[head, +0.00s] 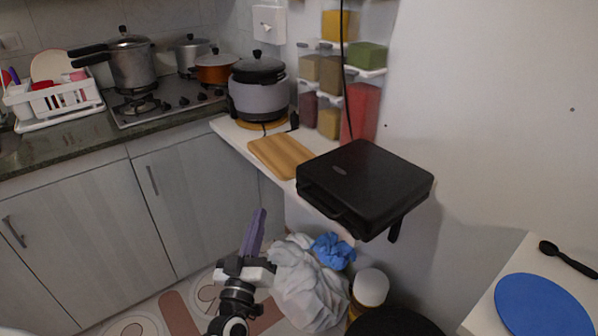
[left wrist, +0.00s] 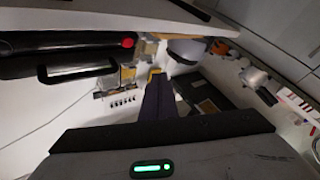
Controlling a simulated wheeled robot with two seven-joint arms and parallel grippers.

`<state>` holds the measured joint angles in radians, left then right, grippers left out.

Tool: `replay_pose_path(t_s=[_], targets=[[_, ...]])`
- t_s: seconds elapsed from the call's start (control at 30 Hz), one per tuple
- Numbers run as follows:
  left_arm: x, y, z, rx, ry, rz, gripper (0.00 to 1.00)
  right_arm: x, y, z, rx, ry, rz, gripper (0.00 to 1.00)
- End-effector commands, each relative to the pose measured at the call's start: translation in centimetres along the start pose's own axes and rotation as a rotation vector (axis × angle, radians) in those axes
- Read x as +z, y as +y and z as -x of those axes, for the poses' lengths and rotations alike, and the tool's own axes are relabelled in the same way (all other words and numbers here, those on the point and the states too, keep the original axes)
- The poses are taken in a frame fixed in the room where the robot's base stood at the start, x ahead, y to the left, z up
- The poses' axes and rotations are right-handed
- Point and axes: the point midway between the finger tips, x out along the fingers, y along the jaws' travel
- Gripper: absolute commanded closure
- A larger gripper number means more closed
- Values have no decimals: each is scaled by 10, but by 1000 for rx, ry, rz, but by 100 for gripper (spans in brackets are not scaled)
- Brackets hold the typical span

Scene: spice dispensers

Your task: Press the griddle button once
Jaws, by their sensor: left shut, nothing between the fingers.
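The griddle (head: 365,180) is a closed black box-shaped appliance on the narrow white shelf in the head view, its handle facing front. In the left wrist view the griddle (left wrist: 50,52) is at the upper left, with its black handle and a round red button (left wrist: 128,42) at its end. The button cannot be made out in the head view. My left gripper (head: 261,212) is shut and empty, its purple fingers pointing up, in front of, left of and apart from the griddle. Its fingers (left wrist: 158,78) also show in the left wrist view. My right gripper is not in view.
A wooden board (head: 280,156) and a grey cooker (head: 259,92) sit farther back on the shelf. Spice dispensers (head: 330,75) hang on the wall behind. A white bag (head: 305,290) lies below the shelf. A blue plate (head: 543,306) is at the right. The space around my left gripper is open.

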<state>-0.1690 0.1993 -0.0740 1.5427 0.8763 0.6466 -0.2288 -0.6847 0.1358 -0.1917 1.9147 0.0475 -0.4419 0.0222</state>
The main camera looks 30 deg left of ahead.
Motion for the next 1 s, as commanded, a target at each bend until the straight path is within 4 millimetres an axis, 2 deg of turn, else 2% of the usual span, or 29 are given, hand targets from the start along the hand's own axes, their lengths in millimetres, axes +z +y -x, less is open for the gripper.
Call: replay_pose_path(t_s=[0.1,0.53,1.0], targets=[[-6,-4,-2,-14,16,-4,100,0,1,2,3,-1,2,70],[-1,-1,-6,-12,17,-1,100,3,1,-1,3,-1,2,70],[30,30,-50,-13,17,0,100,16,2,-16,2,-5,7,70]])
